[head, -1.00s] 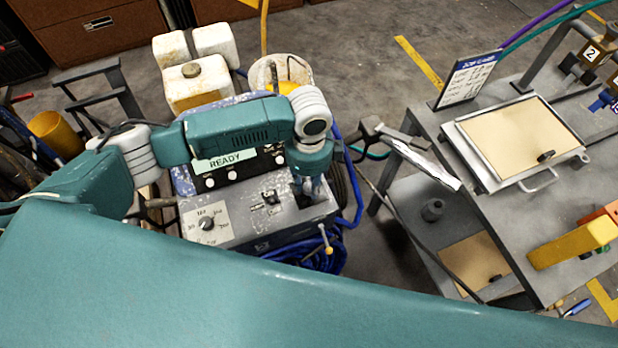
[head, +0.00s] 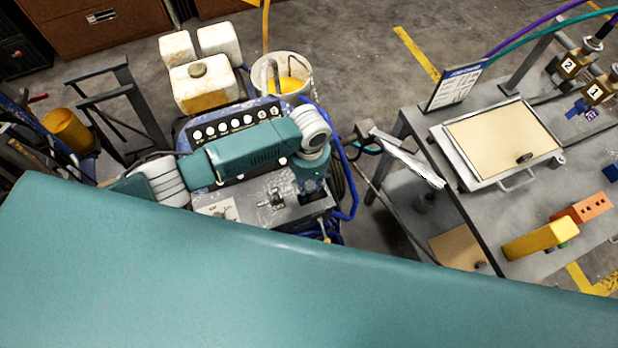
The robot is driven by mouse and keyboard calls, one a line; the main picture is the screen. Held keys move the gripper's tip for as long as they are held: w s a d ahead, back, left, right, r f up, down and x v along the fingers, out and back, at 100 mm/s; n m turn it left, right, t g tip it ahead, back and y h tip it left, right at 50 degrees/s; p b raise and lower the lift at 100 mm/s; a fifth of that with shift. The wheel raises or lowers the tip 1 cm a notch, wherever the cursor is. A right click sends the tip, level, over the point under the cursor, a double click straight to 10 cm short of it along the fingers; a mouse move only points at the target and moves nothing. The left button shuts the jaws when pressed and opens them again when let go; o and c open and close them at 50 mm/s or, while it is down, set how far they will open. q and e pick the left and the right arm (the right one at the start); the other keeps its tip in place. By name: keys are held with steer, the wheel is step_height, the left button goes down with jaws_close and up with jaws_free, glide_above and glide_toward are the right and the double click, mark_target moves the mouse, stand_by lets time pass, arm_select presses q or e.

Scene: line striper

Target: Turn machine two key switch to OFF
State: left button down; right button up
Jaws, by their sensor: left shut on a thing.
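The line striper machine (head: 285,213) stands left of centre, with a grey control panel. My left arm reaches across it from the left. My left gripper (head: 311,190) points down at the right part of the panel, below the grey wrist. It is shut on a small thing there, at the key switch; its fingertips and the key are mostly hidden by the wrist. A toggle switch (head: 276,198) shows left of the gripper. A dial (head: 222,211) is partly covered by my other teal arm link in the foreground. My right gripper is not in view.
White jugs (head: 204,86) and a bucket (head: 284,77) with yellow contents stand behind the machine. A grey cart (head: 480,205) with a framed tray, a sign (head: 456,88) and a yellow block (head: 541,240) stands to the right. Blue hose runs beside the machine.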

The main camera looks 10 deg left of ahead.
mark_target(309, 185)
arm_select(q)
steer(key=shift+w+n, duration=0.1)
steer(key=shift+n, duration=0.4)
steer(key=c, duration=1.4)
jaws_free()
step_height(309, 185, up, 12)
